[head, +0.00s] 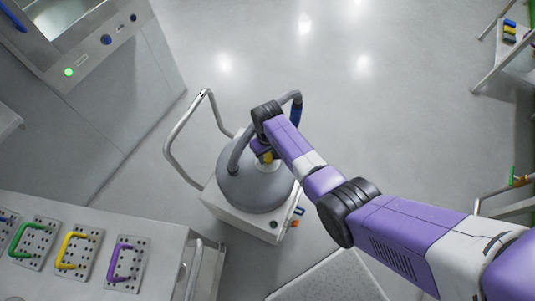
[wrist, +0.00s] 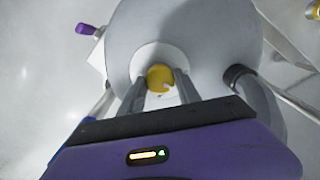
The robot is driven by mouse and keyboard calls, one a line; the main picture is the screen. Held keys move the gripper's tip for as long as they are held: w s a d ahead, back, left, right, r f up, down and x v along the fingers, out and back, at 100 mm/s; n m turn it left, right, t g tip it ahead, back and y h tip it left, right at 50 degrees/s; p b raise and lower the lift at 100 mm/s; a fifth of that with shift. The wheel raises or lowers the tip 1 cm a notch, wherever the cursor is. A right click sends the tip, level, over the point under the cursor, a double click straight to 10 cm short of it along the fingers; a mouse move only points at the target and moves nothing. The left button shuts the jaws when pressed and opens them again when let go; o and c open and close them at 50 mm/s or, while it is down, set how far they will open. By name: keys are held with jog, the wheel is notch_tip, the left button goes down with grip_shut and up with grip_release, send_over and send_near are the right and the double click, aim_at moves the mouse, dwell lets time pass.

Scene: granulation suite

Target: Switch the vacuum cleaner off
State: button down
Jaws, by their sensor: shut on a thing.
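The vacuum cleaner (head: 250,188) has a grey domed top on a white square base and stands on the floor in the middle of the head view. Its dome also fills the upper part of the wrist view (wrist: 215,40). A round yellow knob (wrist: 160,75) sits on a white disc (wrist: 146,56) on the dome. My gripper (wrist: 160,84) points down at the dome, with one finger on each side of the knob, and is shut on it. In the head view my arm hides most of the knob, and a bit of yellow shows at my gripper (head: 266,160).
The cleaner's grey hose (head: 240,152) arches up close beside my gripper. A metal push handle (head: 178,135) rises on the cleaner's left. A bench with coloured-handled plates (head: 75,255) stands lower left, and a cabinet with a green light (head: 68,72) upper left. The floor (head: 380,95) beyond is clear.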

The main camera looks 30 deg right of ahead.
aim_at(267, 157)
jog(key=n, duration=0.6)
jog(key=shift+n, duration=0.3)
dwell(0.4)
jog(key=c, duration=0.9)
grip_release()
jog(key=shift+o, duration=0.2)
jog(key=shift+r+p, duration=0.45)
jog(key=shift+r, duration=3.45)
